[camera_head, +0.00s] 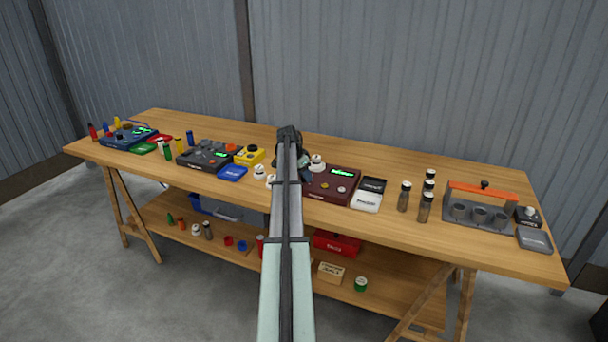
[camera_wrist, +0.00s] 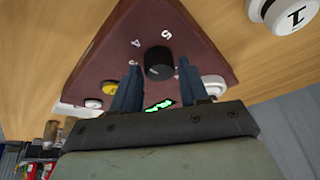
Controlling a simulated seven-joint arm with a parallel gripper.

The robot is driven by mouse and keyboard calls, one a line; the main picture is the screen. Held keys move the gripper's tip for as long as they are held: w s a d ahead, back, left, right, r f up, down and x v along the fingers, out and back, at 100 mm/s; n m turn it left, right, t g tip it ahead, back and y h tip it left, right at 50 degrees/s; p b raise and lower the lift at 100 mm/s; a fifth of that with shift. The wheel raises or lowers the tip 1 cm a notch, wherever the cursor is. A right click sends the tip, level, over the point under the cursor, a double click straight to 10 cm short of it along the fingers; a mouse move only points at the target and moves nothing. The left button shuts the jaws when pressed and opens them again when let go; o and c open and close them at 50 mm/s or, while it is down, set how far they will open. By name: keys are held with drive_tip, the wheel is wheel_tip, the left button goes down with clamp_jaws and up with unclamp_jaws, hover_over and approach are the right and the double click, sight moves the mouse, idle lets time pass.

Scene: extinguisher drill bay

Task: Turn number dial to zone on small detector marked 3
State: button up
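The dark red box (camera_head: 333,192) stands at the middle of the bench, with a lit green display. In the wrist view its top (camera_wrist: 125,22) fills the centre, with a black dial knob (camera_wrist: 158,62) and white digits beside it, upside down; 5 and 4 are readable. The knob's pointer is not clear. My gripper (camera_wrist: 158,88) is open, its two dark fingers on either side of the knob in the picture, with gaps; contact is not visible. A small white detector marked 1 (camera_wrist: 290,14) lies beside the box. Other white detectors (camera_head: 259,172) stand left of my arm; their marks are unreadable.
A yellow button (camera_wrist: 108,88) and white knobs sit on the box. Black and white boxes (camera_head: 367,201) stand right of it, then dark bottles (camera_head: 404,196) and an orange-handled rack (camera_head: 480,208). A grey device (camera_head: 207,156) and blue device (camera_head: 128,136) stand left.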

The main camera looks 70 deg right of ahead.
drive_tip(key=c, duration=0.7)
drive_tip(key=shift+n, duration=0.3)
drive_tip(key=n+t, duration=0.1)
drive_tip(key=n, duration=0.1)
drive_tip(key=n+t, duration=0.1)
drive_tip(key=n, duration=0.2)
drive_tip(key=shift+s+n+h, duration=0.15)
drive_tip(key=shift+n+h, duration=0.15)
drive_tip(key=n+t, duration=0.2)
drive_tip(key=n, duration=0.3)
drive_tip(key=shift+n+t+y, duration=0.3)
drive_tip(key=shift+n+y, duration=0.1)
drive_tip(key=o, duration=1)
drive_tip(key=shift+o, duration=0.2)
